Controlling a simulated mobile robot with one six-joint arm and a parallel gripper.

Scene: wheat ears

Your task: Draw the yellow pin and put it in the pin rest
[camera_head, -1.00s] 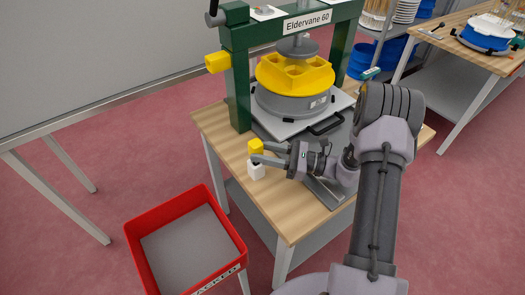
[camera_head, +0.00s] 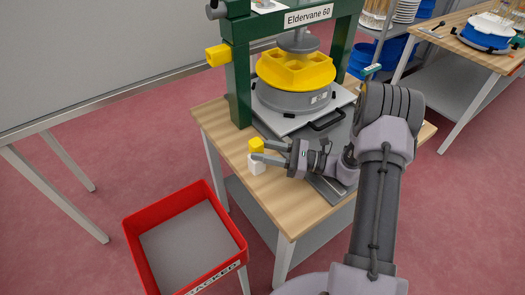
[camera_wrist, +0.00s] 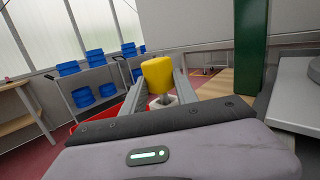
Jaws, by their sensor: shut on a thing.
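My gripper (camera_head: 257,156) is shut on the yellow pin, at the left edge of the wooden table. The pin's yellow head (camera_head: 257,145) stands upright just above the fingers, and it also shows in the wrist view (camera_wrist: 157,74). A short grey shank (camera_wrist: 163,99) shows below the head there. The white pin rest (camera_head: 257,167) is directly under the pin, partly hidden by the fingers. The shank's lower end is hidden, so I cannot tell how deep it sits in the rest.
The green press (camera_head: 238,75), labelled Eldervane 60, stands behind on the table, with a yellow block (camera_head: 217,58) on its left post. A yellow mould (camera_head: 296,70) sits on a grey drum (camera_head: 293,100) under it. A red bin (camera_head: 133,233) stands at the front left.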

